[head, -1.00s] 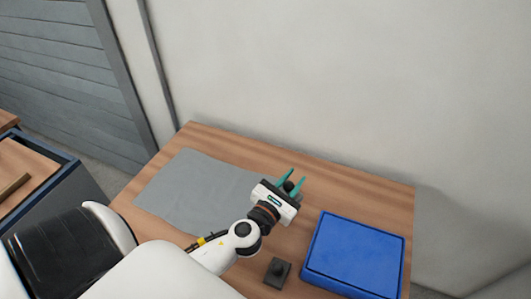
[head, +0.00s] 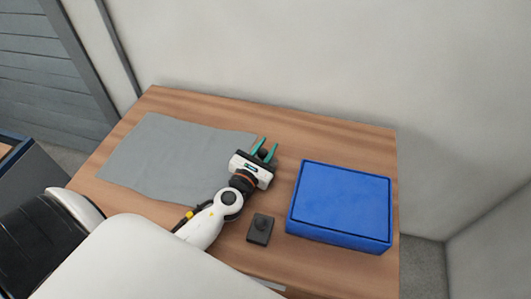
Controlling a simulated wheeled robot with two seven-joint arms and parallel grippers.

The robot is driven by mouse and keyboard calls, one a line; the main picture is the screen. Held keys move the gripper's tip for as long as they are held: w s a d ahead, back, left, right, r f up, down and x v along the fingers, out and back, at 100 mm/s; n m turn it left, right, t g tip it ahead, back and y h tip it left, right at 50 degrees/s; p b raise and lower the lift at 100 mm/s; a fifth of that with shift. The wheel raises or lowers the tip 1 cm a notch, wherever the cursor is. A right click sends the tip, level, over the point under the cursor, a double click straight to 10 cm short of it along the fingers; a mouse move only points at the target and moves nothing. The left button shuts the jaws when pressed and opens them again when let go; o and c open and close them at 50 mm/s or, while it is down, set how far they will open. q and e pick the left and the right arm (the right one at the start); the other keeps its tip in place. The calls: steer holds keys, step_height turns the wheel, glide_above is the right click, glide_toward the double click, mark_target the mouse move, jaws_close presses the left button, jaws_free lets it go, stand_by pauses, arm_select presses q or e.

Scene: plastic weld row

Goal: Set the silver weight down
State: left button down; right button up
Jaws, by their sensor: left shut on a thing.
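My left gripper (head: 264,149) has teal fingers. It is over the wooden table (head: 330,131), between the grey cloth and the blue box. Its fingers are shut on a small dark thing (head: 265,154), probably the silver weight, mostly hidden by the gripper body. From this angle I cannot tell whether the held thing touches the table. My right gripper is not in view.
A grey cloth (head: 165,158) lies flat on the left of the table. A blue box (head: 342,200) stands on the right. A dark square block with a round knob (head: 260,229) sits near the front, between my arm and the box. The table's back strip is clear.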

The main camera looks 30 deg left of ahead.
arm_select(q)
steer(key=c, duration=1.1)
jaws_free()
steer(key=shift+f, duration=0.1)
steer(key=shift+c, duration=0.2)
steer(key=shift+s, duration=0.35)
steer(key=s+b, duration=0.1)
steer(key=s, duration=0.2)
steer(key=s+b, duration=0.1)
steer(key=s, duration=0.3)
steer(key=s+b, duration=0.1)
steer(key=s, duration=0.2)
steer(key=shift+s+d, duration=0.35)
steer(key=shift+s+b, duration=0.3)
steer(key=shift+s, duration=0.05)
